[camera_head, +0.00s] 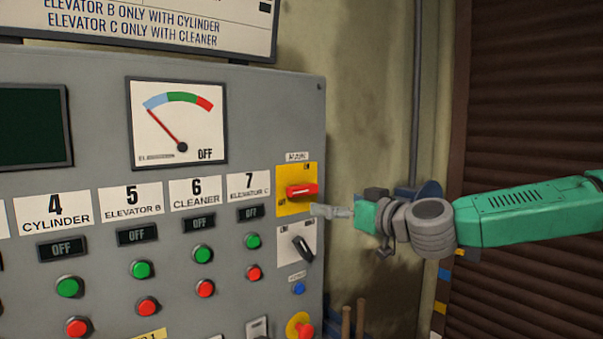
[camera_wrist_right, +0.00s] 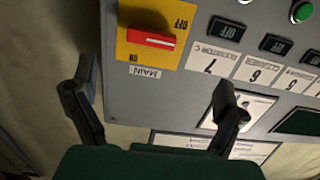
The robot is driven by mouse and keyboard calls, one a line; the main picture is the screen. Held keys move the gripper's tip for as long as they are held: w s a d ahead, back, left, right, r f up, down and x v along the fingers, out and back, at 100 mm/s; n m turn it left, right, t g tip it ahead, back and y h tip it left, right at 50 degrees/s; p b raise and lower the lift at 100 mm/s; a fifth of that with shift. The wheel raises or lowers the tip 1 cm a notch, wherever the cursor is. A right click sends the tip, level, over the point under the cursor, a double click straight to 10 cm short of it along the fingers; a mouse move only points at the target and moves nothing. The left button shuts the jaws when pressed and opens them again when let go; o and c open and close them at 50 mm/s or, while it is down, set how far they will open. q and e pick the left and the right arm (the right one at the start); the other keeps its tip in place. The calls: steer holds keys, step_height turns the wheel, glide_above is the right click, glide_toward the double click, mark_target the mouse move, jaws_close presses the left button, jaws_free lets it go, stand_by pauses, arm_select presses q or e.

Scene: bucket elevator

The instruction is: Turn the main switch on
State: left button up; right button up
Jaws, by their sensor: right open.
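The main switch is a red handle (camera_head: 302,190) on a yellow plate (camera_head: 296,208) near the right edge of the grey panel. The handle lies about horizontal. The plate has ON at the top and OFF at the lower left, with a MAIN label above. My right gripper (camera_head: 330,211) is just right of and below the handle, apart from it. In the right wrist view the picture is upside down; the red handle (camera_wrist_right: 147,38) lies beyond the two spread, empty fingers of the right gripper (camera_wrist_right: 148,94). My left gripper is not in view.
A dial (camera_head: 178,122) above the switch row reads OFF, its needle at the left. A black selector knob (camera_head: 303,248) sits just below the main switch. Green and red buttons and OFF displays fill the panel. A wall and a brown shutter (camera_head: 535,110) stand to the right.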

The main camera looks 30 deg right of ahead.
steer(key=r, duration=0.2)
steer(key=b, duration=0.8)
glide_toward(306, 187)
steer(key=w+f, duration=0.1)
steer(key=w, duration=0.3)
steer(key=w+p, duration=0.1)
steer(key=w, duration=0.2)
steer(key=w+a, duration=0.1)
steer(key=w, duration=0.2)
steer(key=shift+r+p, duration=0.35)
steer(key=shift+p, duration=0.05)
steer(key=shift+w+d+f, duration=0.15)
steer(key=shift+w+d, duration=0.2)
steer(key=shift+w, duration=0.35)
steer(key=shift+a, duration=0.4)
steer(key=shift+c, duration=0.8)
steer(key=shift+a+r, duration=0.1)
steer(key=shift+r, duration=0.1)
steer(key=c, duration=0.7)
steer(key=shift+s, duration=0.1)
steer(key=shift+c, duration=1.2)
steer(key=shift+f, duration=0.1)
